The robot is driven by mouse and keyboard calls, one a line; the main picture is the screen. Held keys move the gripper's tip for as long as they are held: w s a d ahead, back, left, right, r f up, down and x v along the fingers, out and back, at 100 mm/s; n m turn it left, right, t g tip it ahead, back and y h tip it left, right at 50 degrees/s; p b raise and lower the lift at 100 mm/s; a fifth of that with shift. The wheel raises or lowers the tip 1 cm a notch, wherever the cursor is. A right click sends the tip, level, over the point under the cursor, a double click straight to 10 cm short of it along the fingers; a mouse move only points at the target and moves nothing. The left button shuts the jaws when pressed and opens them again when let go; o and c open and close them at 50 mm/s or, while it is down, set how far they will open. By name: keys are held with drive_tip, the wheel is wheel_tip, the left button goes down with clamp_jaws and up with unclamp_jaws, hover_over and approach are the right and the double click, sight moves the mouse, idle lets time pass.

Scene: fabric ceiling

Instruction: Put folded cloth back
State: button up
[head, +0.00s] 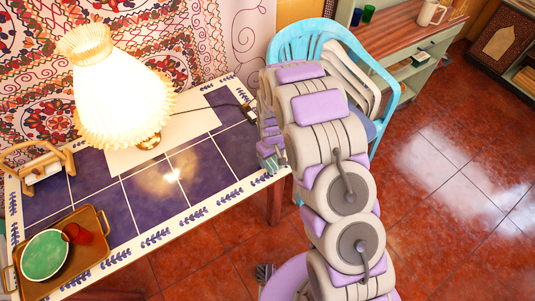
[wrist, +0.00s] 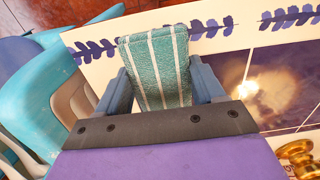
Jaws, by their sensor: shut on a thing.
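The folded cloth is teal with pale stripes and shows in the wrist view (wrist: 160,68). My gripper (wrist: 163,80) is shut on it, with one blue-grey finger on each side. In the head view a small teal part of the cloth (head: 268,163) shows beside my arm, at the right edge of the tiled table (head: 205,165). My arm hides most of the gripper there. I cannot tell whether the cloth touches the table.
A lit pleated lamp (head: 120,95) stands on a white sheet on the table. A brown tray (head: 90,255) with a green bowl and a red item is at the front left, near a wooden holder (head: 38,165). A blue chair (head: 300,35) stands behind my arm.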

drive_tip(key=w, duration=0.2)
drive_tip(key=w+a, duration=0.1)
drive_tip(key=w, duration=0.1)
drive_tip(key=shift+w+a+f, duration=0.15)
drive_tip(key=shift+a+f, duration=0.05)
drive_tip(key=shift+f+b, duration=0.55)
drive_tip(key=shift+f, duration=1.25)
drive_tip(key=o, duration=1.3)
drive_tip(key=shift+r, duration=0.1)
